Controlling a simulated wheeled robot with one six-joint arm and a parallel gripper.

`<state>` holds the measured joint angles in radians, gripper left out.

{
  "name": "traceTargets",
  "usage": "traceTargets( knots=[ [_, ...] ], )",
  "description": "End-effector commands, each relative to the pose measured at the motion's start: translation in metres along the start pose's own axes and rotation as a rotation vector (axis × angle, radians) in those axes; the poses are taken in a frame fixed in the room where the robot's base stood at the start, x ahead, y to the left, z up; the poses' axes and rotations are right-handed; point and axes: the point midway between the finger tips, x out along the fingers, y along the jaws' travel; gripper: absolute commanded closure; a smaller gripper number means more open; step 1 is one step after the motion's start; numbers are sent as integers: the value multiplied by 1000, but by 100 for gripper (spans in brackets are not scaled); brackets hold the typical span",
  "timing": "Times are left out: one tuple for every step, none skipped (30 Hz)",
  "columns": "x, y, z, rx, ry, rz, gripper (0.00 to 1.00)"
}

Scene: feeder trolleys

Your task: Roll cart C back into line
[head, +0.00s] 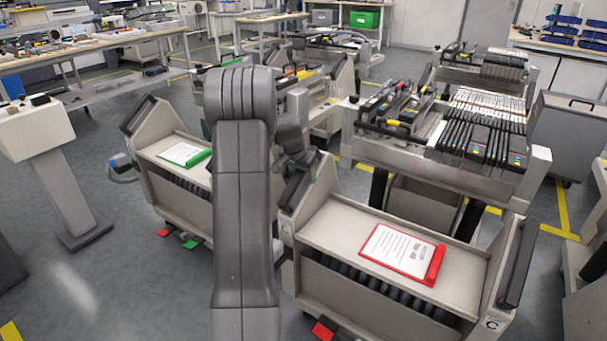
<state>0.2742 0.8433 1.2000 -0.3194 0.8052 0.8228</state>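Cart C (335,220) is a beige feeder trolley in the lower right, marked with a small "C" on its right end panel. A red clipboard with a white sheet (398,250) lies on its shelf. A black handle bar (519,262) is on its right end, and another dark bar is at its left end. A red pedal (322,329) shows at its foot. My arm crosses the middle of the view, and my gripper (297,178) is a dark shape by cart C's left end bar. Its fingers cannot be made out, nor whether they touch the bar.
A similar cart with a green clipboard (184,154) stands to the left, partly behind my arm. Red (163,233) and green (190,244) pedals show at its foot. A machine with feeders (480,130) stands behind cart C. A grey pedestal (65,195) stands left; floor between is clear.

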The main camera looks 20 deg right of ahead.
Motion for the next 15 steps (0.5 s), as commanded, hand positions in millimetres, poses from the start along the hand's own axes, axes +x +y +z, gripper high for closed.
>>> traceTargets(
  knots=[
    [0, 0, 0, 0, 1, 0, 49],
    [0, 0, 0, 0, 1, -1, 49],
    [-1, 0, -1, 0, 1, -1, 49],
    [-2, 0, -1, 0, 2, -1, 49],
    [-4, 0, -1, 0, 2, -1, 49],
    [-8, 0, -1, 0, 3, -2, 49],
    [-11, -1, -2, 0, 4, -2, 49],
    [-16, -1, -2, 0, 4, -3, 49],
    [-22, -1, -2, 0, 3, -2, 49],
    [-28, 0, -2, 0, 3, -2, 49],
    [-34, 0, -2, 0, 4, -2, 49],
    [-44, -1, -2, 0, 4, -3, 49],
    [-51, -1, -2, 0, 4, -3, 49],
    [-58, 0, -2, 0, 4, -3, 49],
    [-68, -1, -2, 0, 4, -3, 49]
  ],
)
